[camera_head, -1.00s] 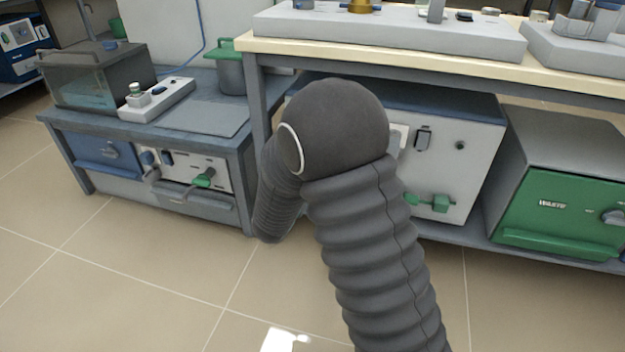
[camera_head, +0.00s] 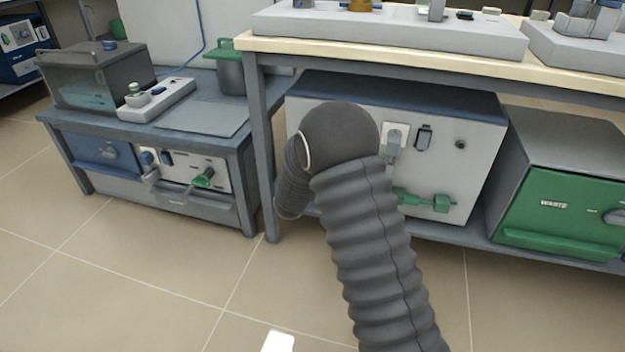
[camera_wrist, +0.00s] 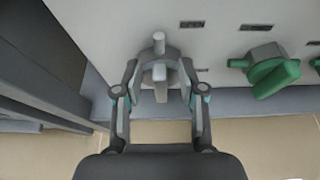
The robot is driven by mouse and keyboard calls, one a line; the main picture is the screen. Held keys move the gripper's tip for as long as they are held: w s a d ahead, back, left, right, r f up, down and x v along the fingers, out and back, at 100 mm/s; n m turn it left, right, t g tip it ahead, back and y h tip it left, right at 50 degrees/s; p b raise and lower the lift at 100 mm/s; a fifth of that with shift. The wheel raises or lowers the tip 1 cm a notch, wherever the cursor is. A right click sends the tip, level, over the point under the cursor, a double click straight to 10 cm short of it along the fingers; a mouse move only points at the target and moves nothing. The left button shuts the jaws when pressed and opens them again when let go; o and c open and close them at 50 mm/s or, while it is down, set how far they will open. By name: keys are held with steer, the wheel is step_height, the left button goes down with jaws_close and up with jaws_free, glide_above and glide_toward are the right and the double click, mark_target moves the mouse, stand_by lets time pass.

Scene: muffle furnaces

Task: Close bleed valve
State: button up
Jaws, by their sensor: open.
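A grey valve handle (camera_wrist: 158,44) sticks out from a white panel in the wrist view. A green valve handle (camera_wrist: 272,72) is on the same panel to its right. The green handle also shows in the head view (camera_head: 440,203), low on the white cabinet (camera_head: 472,165). My gripper (camera_wrist: 159,82) is open and empty. Its fingers are on either side of the grey handle's near end; I cannot tell whether they touch it. In the head view my arm hides the gripper and the grey handle. The panel labels are too small to read, so I cannot tell which handle is the bleed valve.
The bench top (camera_head: 400,62) overhangs the cabinet, and a bench leg (camera_head: 265,160) stands left of it. A green-fronted furnace (camera_head: 560,205) is at right. A low bench (camera_head: 95,125) with its own valve panel is at left.

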jaws_close()
steer(key=shift+r, duration=0.1)
steer(key=shift+w+a+f+n+t+h+p, duration=0.15)
steer(key=shift+a+f+n+h+p, duration=0.7)
steer(key=shift+n, duration=1.4)
steer(key=shift+w+a+f+n+t+h+p, duration=0.1)
steer(key=shift+w+a+f+n+h+p, duration=0.2)
steer(key=shift+n+h+p, duration=1.15)
steer(key=shift+w+a+f+n+t+h+p, duration=0.15)
steer(key=shift+a+f+n+h+p, duration=0.45)
steer(key=shift+n+h, duration=1.6)
steer(key=shift+d+n+y, duration=0.1)
steer(key=shift+n+y, duration=0.7)
steer(key=shift+n, duration=0.2)
